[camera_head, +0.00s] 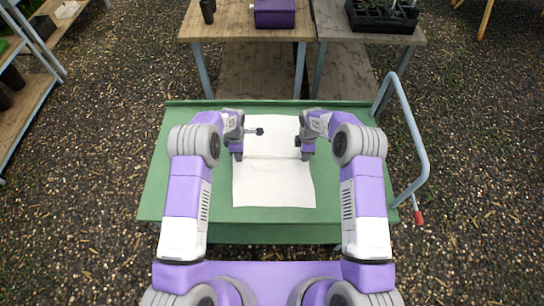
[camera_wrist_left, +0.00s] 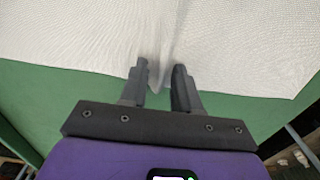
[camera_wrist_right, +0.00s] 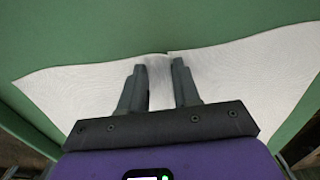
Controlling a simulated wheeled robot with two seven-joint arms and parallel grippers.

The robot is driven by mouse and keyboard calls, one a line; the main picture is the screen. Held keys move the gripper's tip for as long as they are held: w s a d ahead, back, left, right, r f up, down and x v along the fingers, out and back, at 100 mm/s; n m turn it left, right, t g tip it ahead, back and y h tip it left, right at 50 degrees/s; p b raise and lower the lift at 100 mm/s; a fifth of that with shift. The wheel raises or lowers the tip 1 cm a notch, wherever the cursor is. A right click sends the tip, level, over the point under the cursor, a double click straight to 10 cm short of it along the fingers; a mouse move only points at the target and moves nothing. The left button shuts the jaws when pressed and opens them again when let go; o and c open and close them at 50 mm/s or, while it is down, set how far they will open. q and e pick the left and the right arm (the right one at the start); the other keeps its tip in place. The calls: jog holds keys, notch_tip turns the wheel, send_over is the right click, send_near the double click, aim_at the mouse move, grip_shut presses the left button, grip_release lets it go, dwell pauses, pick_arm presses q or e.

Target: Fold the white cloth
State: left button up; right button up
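The white cloth (camera_head: 272,185) lies on the green table top, with a pale crease running across it between my two grippers. My left gripper (camera_head: 238,152) is at its left edge. In the left wrist view, the cloth (camera_wrist_left: 240,45) gathers into a ridge between the close fingers (camera_wrist_left: 162,78). My right gripper (camera_head: 304,152) is at the right edge. In the right wrist view, the cloth (camera_wrist_right: 235,75) is bunched between the close fingers (camera_wrist_right: 159,80), with a small notch in its edge. Both grippers look shut on the cloth; the exact contact is partly hidden.
The green table (camera_head: 160,195) has bare margins around the cloth. A metal handle with a red tip (camera_head: 418,217) is at its right. Behind stand wooden tables with a purple box (camera_head: 274,14), a dark pot (camera_head: 208,11) and a black plant tray (camera_head: 382,16). Shelves (camera_head: 25,95) are at left.

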pick_arm(q)
grip_shut()
pick_arm(e)
jog(key=shift+s+f, duration=0.1)
grip_shut()
pick_arm(q)
jog(key=shift+r, duration=0.1)
